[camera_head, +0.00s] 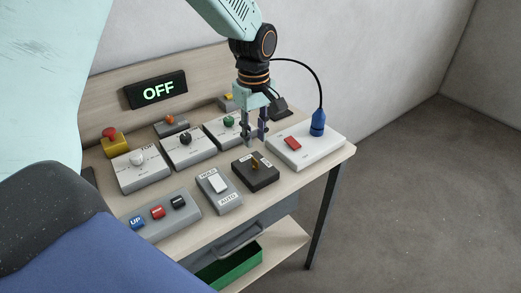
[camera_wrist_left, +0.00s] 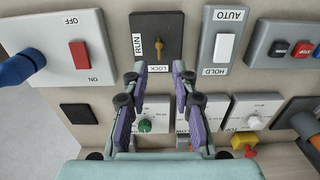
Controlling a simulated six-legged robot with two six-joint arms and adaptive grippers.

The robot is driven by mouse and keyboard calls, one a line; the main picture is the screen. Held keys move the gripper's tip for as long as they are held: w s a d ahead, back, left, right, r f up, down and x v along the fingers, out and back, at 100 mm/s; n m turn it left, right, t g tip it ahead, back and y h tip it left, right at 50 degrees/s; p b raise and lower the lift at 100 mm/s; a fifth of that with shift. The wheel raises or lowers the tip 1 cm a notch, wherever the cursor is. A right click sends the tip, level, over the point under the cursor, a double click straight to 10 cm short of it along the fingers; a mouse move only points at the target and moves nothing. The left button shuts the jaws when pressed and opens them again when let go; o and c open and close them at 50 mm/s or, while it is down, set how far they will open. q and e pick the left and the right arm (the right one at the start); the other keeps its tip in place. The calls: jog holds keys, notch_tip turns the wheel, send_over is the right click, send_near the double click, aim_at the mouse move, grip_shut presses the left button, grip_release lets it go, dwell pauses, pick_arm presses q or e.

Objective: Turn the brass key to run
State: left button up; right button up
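The brass key (camera_head: 255,163) sits in a dark lock box (camera_head: 262,180) near the front of the bench. In the left wrist view the brass key (camera_wrist_left: 157,50) stands on the box face (camera_wrist_left: 172,24), with a RUN label on its left and a LOCK label below it. It appears to point toward LOCK. My left gripper (camera_head: 255,142) is above the bench, behind the key in the head view. Its two fingers are apart with nothing between them; they also show in the left wrist view (camera_wrist_left: 159,70), short of the key. My right gripper is out of view.
A HOLD/AUTO switch box (camera_head: 222,200) stands left of the lock, and a white box with a red rocker (camera_head: 292,143) and blue plug (camera_head: 318,124) stands right. Knob boxes (camera_head: 187,145) line the back. A display (camera_head: 157,91) reads OFF.

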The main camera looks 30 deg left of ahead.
aim_at(254, 159)
pick_arm(q)
notch_tip(254, 159, down, 7)
jog(key=shift+a+b, duration=0.1)
jog(key=shift+b, duration=0.2)
jog(key=shift+w+a+f, duration=0.1)
jog(key=shift+w+f, duration=0.05)
jog(key=shift+f, duration=0.4)
jog(key=shift+r, duration=0.1)
jog(key=shift+c, duration=0.8)
grip_shut()
